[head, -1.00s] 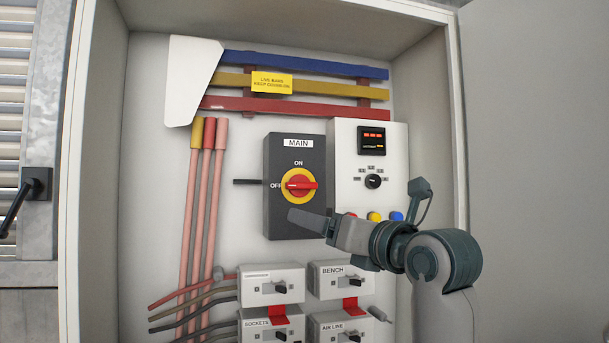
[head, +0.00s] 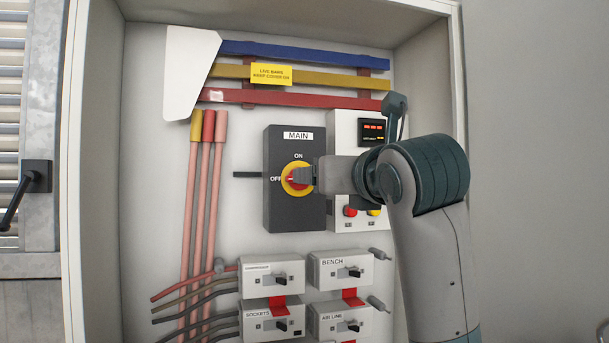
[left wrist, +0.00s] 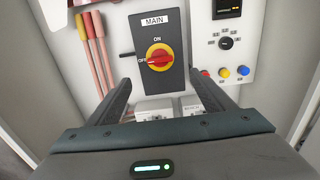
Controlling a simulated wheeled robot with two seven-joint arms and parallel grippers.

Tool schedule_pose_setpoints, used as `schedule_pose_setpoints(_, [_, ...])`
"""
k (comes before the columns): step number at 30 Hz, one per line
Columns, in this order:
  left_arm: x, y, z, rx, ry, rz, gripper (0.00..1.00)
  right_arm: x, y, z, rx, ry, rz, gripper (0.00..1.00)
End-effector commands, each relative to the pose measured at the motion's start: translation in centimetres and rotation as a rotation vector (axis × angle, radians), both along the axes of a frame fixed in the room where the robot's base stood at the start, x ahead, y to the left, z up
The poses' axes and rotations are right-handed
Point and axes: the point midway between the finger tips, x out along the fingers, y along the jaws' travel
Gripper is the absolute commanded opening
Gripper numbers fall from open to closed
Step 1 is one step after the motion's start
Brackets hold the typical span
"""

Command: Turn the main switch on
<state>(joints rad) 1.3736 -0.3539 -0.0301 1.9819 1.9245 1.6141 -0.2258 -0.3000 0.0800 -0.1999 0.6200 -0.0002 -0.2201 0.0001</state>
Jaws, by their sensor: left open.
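The main switch is a dark grey box (head: 281,213) labelled MAIN, with a red rotary handle (head: 290,180) on a yellow disc. The handle lies horizontal, with its white mark toward OFF at the left; ON is at the top. It also shows in the left wrist view (left wrist: 159,59). My left gripper (head: 305,177) is in front of the switch, its fingers covering the handle's right part in the head view. In the left wrist view the gripper (left wrist: 158,85) is open, with fingers apart on either side below the handle; contact is not visible. My right gripper is not in view.
A white panel (head: 343,135) with a display and coloured buttons is right of the switch, partly hidden by my arm. Smaller breaker boxes (head: 272,275) sit below. Coloured busbars (head: 300,52) run above, and red rods (head: 204,190) stand left. The cabinet walls (head: 95,200) enclose it.

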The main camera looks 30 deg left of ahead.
Motion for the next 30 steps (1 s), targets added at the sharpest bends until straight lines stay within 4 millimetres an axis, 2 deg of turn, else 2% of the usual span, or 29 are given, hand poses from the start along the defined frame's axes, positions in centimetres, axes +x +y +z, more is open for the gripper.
schedule_pose_setpoints(5, [1.4,1.8,0.4,0.001,0.001,0.003,0.75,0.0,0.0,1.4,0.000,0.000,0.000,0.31])
schedule_pose_setpoints(24, [8.6,10.3,0.4,0.001,0.003,0.004,0.75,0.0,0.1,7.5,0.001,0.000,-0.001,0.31])
schedule_pose_setpoints(30, [10.1,11.9,0.3,0.001,0.002,0.002,0.75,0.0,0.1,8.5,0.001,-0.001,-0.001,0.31])
